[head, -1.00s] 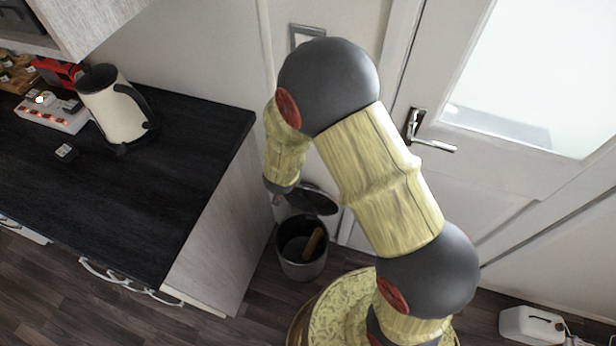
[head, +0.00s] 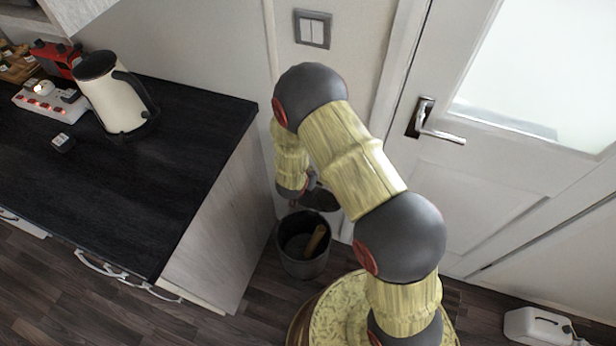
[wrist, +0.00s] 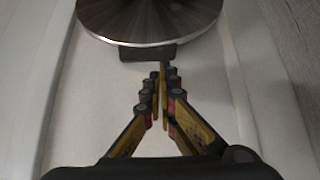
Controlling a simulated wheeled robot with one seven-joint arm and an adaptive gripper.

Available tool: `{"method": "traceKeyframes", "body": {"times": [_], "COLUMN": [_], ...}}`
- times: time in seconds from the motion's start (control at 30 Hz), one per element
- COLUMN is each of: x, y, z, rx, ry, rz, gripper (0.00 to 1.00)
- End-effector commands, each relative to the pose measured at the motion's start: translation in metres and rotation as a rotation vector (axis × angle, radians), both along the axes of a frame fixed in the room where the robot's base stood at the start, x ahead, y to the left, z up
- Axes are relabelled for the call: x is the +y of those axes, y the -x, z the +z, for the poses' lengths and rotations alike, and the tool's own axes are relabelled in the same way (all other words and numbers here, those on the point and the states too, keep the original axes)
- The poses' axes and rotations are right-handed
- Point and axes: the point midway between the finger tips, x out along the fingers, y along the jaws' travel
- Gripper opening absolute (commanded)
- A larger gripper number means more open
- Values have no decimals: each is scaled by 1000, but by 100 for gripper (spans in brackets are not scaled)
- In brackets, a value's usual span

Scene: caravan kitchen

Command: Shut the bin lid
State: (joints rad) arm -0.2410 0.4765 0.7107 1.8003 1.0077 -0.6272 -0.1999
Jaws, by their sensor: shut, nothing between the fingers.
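The bin (head: 303,262) stands on the floor between the counter end and the door. It is a dark round bucket with a tan, stick-like item inside. Its lid (head: 322,199) is raised at the back of the bin, partly hidden by my arm. In the wrist view, the lid (wrist: 150,18) is a round brushed-metal disc at the top, with a dark tab at its lower edge. My gripper (wrist: 163,72) is shut and empty, its fingertips beside that tab. I cannot tell whether they touch it. In the head view, my wrist is just above and left of the lid.
The black counter (head: 120,190) with its pale end panel stands close to the bin's left. The wall is behind the bin, and a white door (head: 450,200) is to the right. A kettle (head: 115,95) stands on the counter. A white canister (head: 538,326) lies far right.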

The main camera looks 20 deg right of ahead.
Motion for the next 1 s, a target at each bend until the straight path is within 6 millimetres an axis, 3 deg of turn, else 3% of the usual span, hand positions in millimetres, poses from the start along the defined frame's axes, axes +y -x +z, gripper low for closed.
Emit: {"method": "traceKeyframes", "body": {"times": [0.57, 0.77, 1.0], "x": [0, 12, 38], "y": [-1, 16, 53], "z": [-3, -4, -11], "rx": [0, 2, 3], "ry": [-1, 0, 0], "rz": [1, 4, 5], "gripper": [0, 0, 0]}}
